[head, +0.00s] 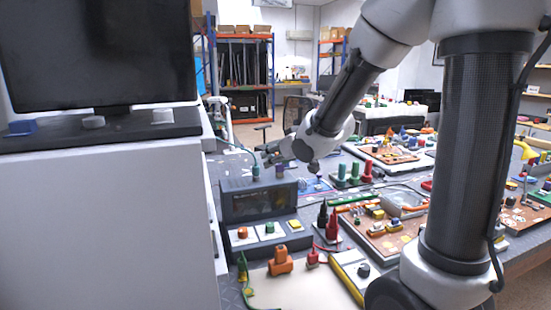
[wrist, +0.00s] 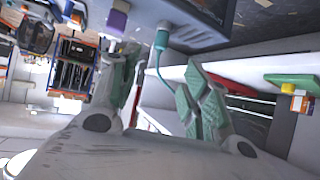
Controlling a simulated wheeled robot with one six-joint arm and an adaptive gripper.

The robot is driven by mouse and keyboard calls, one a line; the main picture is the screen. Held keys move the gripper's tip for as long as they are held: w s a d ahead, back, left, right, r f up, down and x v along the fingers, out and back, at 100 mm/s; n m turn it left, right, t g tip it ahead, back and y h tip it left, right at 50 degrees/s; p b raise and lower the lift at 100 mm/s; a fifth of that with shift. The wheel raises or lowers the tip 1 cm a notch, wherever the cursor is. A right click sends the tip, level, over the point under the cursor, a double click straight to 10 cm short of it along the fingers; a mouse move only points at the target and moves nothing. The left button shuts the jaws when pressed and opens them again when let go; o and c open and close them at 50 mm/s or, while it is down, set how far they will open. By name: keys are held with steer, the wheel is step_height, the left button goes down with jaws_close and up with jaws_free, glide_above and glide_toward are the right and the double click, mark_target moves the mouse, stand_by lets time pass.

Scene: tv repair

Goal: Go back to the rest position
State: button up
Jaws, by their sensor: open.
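My gripper (head: 272,154) hangs over the bench behind the dark grey test box (head: 258,203) in the head view. In the wrist view its two green-padded fingers stand apart, and the space between them (wrist: 165,90) holds no object. A teal knob (head: 256,171) and a purple knob (head: 279,171) stand close below the gripper in the head view. The teal knob (wrist: 161,38) and the purple knob (wrist: 117,20) also show near the fingers in the wrist view. I cannot tell whether the gripper touches them.
A dark monitor (head: 95,55) stands on a grey cabinet (head: 105,230) at the left. Circuit boards (head: 385,238) with coloured parts and red and black probes (head: 332,222) crowd the bench. An orange-framed shelf (head: 243,75) stands at the back. The space above the bench parts looks open.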

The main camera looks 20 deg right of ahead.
steer(key=s+d+f+m+g+h, duration=0.1)
steer(key=s+d+f+g+h, duration=0.1)
steer(key=s+d+f+g, duration=0.3)
steer(key=s+d+f+g+h, duration=0.1)
steer(key=s+d+h, duration=0.15)
steer(key=s, duration=0.35)
steer(key=s+d+r+m, duration=0.1)
steer(key=s+r, duration=0.3)
steer(key=s, duration=0.6)
steer(key=s+d+r+m, duration=0.1)
steer(key=s+r, duration=0.3)
steer(key=s, duration=0.5)
steer(key=shift+s+d+r+g+y, duration=0.3)
steer(key=shift+s+d+y, duration=0.15)
steer(key=shift+d, duration=0.4)
